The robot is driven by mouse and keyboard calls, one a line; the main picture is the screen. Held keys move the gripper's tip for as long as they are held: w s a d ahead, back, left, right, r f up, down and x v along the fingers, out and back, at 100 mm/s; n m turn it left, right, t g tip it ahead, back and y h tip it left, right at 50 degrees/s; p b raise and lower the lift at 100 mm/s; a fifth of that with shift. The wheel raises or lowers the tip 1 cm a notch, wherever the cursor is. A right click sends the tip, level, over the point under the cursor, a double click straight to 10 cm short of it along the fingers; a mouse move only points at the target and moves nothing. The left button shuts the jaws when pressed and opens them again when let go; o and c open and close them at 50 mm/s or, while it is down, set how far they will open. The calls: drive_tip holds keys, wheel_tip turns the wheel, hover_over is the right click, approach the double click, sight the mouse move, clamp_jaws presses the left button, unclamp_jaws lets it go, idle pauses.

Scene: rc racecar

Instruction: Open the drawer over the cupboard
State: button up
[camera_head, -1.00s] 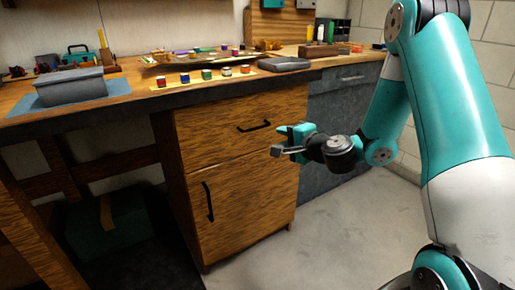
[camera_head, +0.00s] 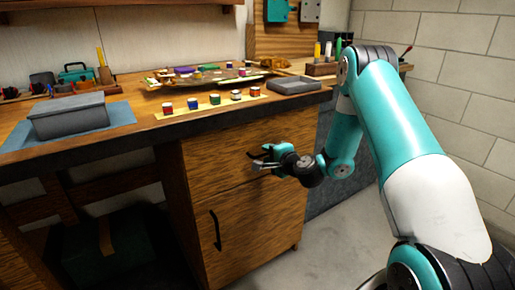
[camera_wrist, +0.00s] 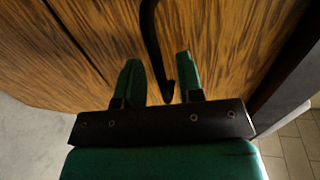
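The wooden drawer (camera_head: 213,158) sits under the worktop, above the cupboard door (camera_head: 250,225), and looks shut. My gripper (camera_head: 263,159) is at the drawer front, where it hides most of the drawer's black handle. In the wrist view, the two green fingers of my gripper (camera_wrist: 158,62) are apart. The black handle (camera_wrist: 151,35) runs down between them, with a visible gap on each side. The handle's end is close to the gripper's palm in that picture. The cupboard door has its own upright black handle (camera_head: 215,230).
The worktop (camera_head: 190,122) overhangs the drawer. A dark open space lies left of the cupboard. Grey floor (camera_head: 340,240) is clear at the right.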

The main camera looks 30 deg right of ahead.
drive_tip(key=shift+w+d+f, duration=0.1)
drive_tip(key=shift+w, duration=0.3)
drive_tip(key=shift+c, duration=0.2)
clamp_jaws()
drive_tip(key=shift+s, duration=0.1)
